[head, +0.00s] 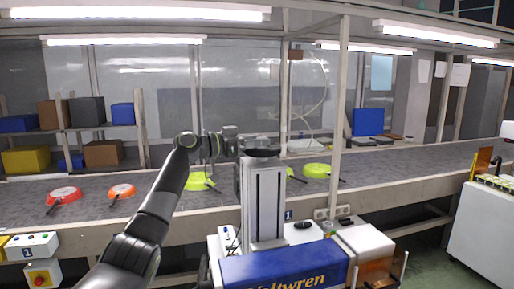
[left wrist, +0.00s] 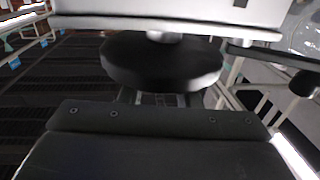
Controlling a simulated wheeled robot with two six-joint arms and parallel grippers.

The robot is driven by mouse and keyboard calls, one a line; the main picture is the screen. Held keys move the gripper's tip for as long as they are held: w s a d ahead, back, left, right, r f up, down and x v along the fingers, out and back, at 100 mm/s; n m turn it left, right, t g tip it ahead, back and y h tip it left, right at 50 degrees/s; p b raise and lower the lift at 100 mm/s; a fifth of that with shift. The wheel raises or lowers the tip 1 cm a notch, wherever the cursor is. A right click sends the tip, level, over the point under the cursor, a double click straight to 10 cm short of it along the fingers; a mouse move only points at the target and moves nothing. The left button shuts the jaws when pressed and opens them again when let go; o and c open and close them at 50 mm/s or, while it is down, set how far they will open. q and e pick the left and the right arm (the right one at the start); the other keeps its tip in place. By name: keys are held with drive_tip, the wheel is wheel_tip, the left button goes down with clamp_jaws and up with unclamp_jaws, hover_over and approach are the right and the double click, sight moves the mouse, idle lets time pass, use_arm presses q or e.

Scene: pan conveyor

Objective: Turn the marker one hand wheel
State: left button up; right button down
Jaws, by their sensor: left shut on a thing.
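The hand wheel (left wrist: 160,62) is a thick dark disc on a short shaft under a pale housing (left wrist: 190,12) in the left wrist view. My left gripper (left wrist: 160,98) is shut on the wheel's near rim; its fingertips are mostly hidden by the disc. In the head view my left gripper (head: 243,147) is at the top of a grey column (head: 265,200), and the wheel is hard to tell apart from my wrist there. A plate with the number 1 (head: 288,215) is low beside the column. My right gripper is not in view.
A conveyor (head: 400,163) runs across behind the column, bearing orange pans (head: 63,195) and yellow-green pans (head: 317,171). A blue box (head: 285,268) and a white cabinet (head: 365,243) stand in front. A pale post (head: 338,110) rises right of the column.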

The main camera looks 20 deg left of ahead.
use_arm(q)
drive_tip(key=shift+m+g+h, duration=0.3)
drive_tip(key=shift+g, duration=0.1)
idle(0.3)
drive_tip(key=o, duration=1)
drive_tip(key=shift+a, duration=0.15)
drive_tip(key=shift+s+a+f+b, duration=0.15)
drive_tip(key=shift+s+a+b, duration=0.1)
drive_tip(key=shift+b, duration=0.15)
drive_tip(key=b+v, duration=0.6)
drive_tip(key=v, duration=1)
drive_tip(key=shift+s+a+b, duration=0.15)
drive_tip(key=shift+a+b, duration=0.1)
drive_tip(key=shift+b, duration=0.1)
